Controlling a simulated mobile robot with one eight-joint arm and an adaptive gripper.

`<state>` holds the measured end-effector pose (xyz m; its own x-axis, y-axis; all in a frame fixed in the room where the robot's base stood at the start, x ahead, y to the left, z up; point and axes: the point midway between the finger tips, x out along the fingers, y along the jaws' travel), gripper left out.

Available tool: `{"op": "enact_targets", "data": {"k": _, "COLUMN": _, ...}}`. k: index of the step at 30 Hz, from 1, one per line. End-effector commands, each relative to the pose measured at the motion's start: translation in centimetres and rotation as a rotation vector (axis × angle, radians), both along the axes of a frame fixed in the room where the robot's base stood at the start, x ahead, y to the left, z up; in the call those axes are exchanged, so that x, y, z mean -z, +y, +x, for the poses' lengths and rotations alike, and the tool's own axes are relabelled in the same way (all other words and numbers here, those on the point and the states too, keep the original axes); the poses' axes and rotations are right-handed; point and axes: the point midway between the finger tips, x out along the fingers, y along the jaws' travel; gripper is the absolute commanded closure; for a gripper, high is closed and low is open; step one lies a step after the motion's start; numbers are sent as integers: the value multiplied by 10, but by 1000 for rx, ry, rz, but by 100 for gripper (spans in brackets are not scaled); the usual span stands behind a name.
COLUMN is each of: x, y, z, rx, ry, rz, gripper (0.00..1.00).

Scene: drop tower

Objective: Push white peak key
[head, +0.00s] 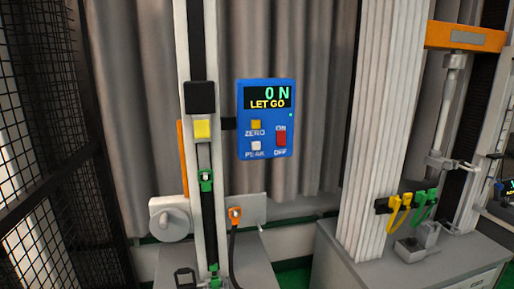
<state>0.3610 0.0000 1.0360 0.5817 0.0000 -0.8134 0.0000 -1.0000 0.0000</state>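The white peak key (256,146) is a small pale square low on the left of a blue control box (265,118) in the head view, just above the label PEAK. The box's display (266,97) reads "0 N" and "LET GO". A yellow zero key (256,125) sits above the white key. A red on/off switch (281,135) sits to its right. Nothing covers the white key. My gripper is not in view.
The box is mounted right of a tall pale column (218,60) with a black block (200,98) and a yellow block (202,129). A black mesh fence (50,120) stands at left. A thick white post (382,110) and a grey cabinet (350,264) stand at right.

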Motion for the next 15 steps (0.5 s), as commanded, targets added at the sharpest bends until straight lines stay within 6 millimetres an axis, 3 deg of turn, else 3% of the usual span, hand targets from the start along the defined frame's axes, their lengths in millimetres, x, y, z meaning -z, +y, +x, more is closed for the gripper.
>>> {"op": "enact_targets", "data": {"k": 1, "x": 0, "y": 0, "z": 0, "rx": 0, "ry": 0, "rz": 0, "gripper": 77}}
{"op": "enact_targets", "data": {"k": 3, "x": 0, "y": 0, "z": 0, "rx": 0, "ry": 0, "rz": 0, "gripper": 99}}
{"op": "enact_targets", "data": {"k": 15, "x": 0, "y": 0, "z": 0, "rx": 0, "ry": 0, "rz": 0, "gripper": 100}}
